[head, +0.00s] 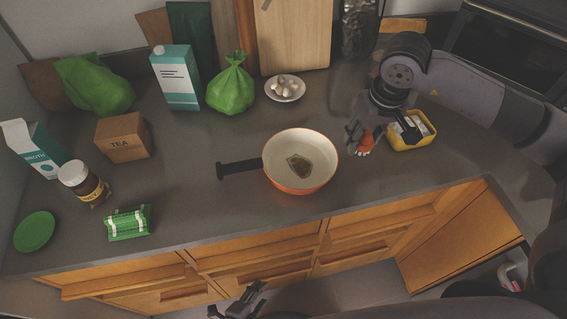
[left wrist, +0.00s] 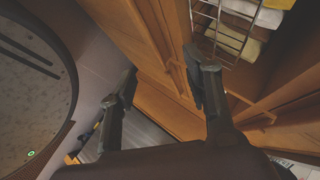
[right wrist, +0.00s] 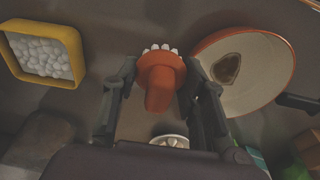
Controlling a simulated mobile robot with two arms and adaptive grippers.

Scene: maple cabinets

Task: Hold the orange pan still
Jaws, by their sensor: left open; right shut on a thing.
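The orange pan (head: 286,186) sits on the grey counter, cream inside, with its black handle (head: 240,168) pointing left. The pan also shows at the upper right of the right wrist view (right wrist: 272,62). My right gripper (head: 381,140) is right of the pan and shut on an orange tool (right wrist: 160,80) with white pieces at its end. My left gripper (head: 238,300) is open and empty, low in front of the drawers and away from the pan. The left wrist view shows its spread fingers (left wrist: 162,85).
A yellow bin (head: 413,148) of white pieces stands right of my right gripper. Counter left of the pan handle is clear.

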